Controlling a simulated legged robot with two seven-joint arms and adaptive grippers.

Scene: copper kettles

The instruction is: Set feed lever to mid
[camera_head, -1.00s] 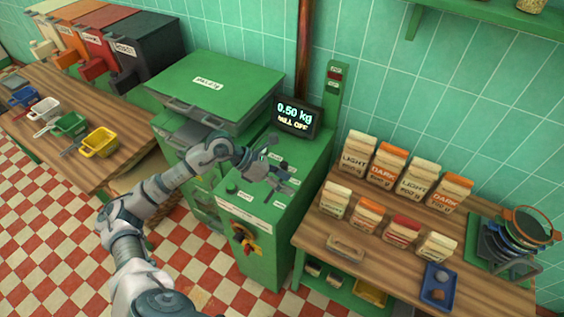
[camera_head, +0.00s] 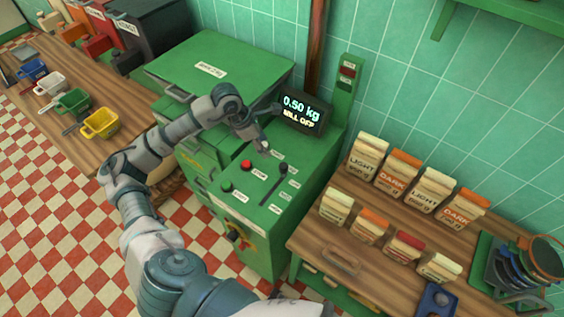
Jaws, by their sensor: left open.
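The green mill cabinet (camera_head: 240,240) stands in the middle, with a sloping control panel (camera_head: 238,206) on top. The feed lever (camera_head: 284,169) is dark with a round knob, by a dark slot running down-left. Its knob shows at the slot's far, upper end. Small pale labels stand beside the slot; their words are too small to read. My left gripper (camera_head: 264,148) is open and empty, just above the panel's far side, up-left of the knob and seemingly apart from it. My right gripper is out of view.
A red button (camera_head: 246,165) and a dark green button (camera_head: 227,186) sit left of the lever. The display (camera_head: 301,113) reads 0.50 kg, MILL OFF, close behind my gripper. Flour bags (camera_head: 406,180) stand on the right table. Coloured scoops (camera_head: 101,124) lie on the left table.

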